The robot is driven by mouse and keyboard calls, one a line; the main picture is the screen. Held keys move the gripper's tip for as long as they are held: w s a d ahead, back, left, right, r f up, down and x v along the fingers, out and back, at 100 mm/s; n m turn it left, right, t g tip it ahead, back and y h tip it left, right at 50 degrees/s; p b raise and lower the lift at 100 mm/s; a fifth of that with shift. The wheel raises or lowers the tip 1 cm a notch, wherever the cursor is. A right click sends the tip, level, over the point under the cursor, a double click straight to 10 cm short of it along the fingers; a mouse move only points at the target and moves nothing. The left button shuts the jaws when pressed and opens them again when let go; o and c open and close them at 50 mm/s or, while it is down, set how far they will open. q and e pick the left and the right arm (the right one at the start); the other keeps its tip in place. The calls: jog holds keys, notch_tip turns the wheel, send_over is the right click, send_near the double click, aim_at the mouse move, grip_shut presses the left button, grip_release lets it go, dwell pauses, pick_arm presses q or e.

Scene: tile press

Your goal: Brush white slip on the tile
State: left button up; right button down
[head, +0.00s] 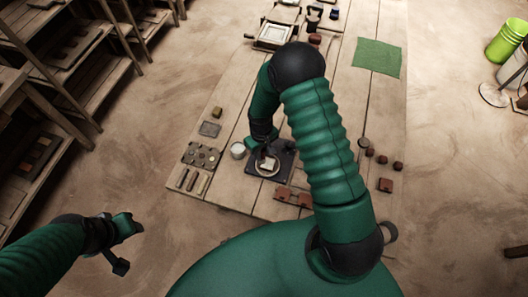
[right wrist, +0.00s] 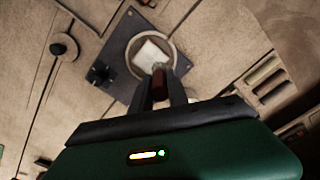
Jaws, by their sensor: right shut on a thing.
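A pale square tile (right wrist: 153,52) lies inside a round light ring (right wrist: 131,62) on a dark square board (right wrist: 112,45). The board also shows on the table in the head view (head: 284,172). My right gripper (right wrist: 160,92) is shut on a slim reddish-brown handle (right wrist: 160,82), seemingly a brush. Its far end overlaps the tile's lower edge in the wrist view; whether it touches cannot be told. In the head view my right gripper (head: 264,150) is over the board, partly hiding it. A white-topped cup (head: 238,150) stands just left of the board. My left gripper (head: 122,235) hangs off the table's left side.
A tray of round pieces (head: 201,156) and several short bars (head: 193,181) lie left of the board. Reddish blocks (head: 293,196) lie in front. Small brown lumps (head: 383,160) lie right. A green cloth (head: 377,57) and a framed press (head: 273,35) are farther back.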

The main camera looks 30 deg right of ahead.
jog(key=shift+w+a, duration=0.25)
jog(key=shift+w+a+r, duration=0.1)
jog(key=shift+w+r, duration=0.1)
jog(key=shift+r, duration=0.05)
jog(key=r+p, duration=0.3)
jog(key=r, duration=0.1)
jog(key=shift+d, duration=0.25)
jog(key=shift+s+r, duration=0.1)
jog(key=shift+r, duration=0.3)
jog(key=shift+r+p, duration=0.35)
jog(key=shift+p, duration=0.2)
jog(key=shift+a+r+p, duration=0.2)
jog(key=shift+r+p, duration=0.6)
jog(key=shift+r, duration=0.35)
jog(key=shift+d, duration=0.1)
jog(key=shift+d+f, duration=0.1)
